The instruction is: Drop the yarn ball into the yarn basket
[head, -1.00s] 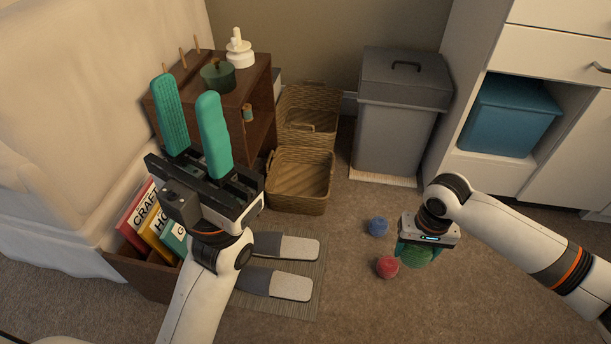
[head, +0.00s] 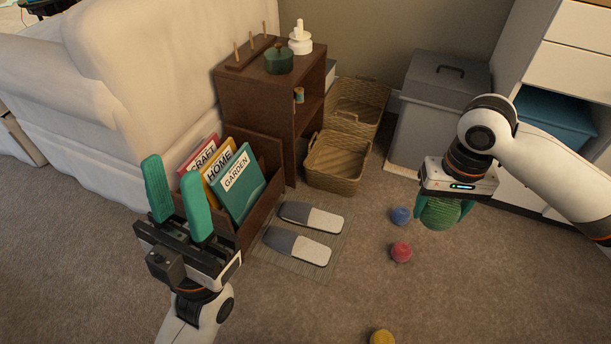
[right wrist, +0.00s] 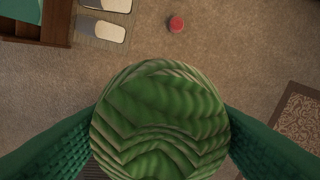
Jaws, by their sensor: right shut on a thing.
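My right gripper (head: 442,208) is shut on a green yarn ball (head: 438,215) and holds it above the carpet. In the right wrist view the green yarn ball (right wrist: 160,120) fills the space between the two green fingers. Two wicker baskets stand on the floor by the wooden cabinet: a nearer one (head: 333,184) and one behind it (head: 352,124). I cannot tell which is the yarn basket. Both are left of my right gripper and apart from it. My left gripper (head: 175,190) is open and empty in front of the magazine box.
A blue ball (head: 400,216), a red ball (head: 400,252) and a yellow ball (head: 382,337) lie on the carpet. Slippers (head: 303,247) lie on a mat. A grey lidded bin (head: 435,105) stands right of the baskets. The cabinet (head: 240,105) borders them on the left.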

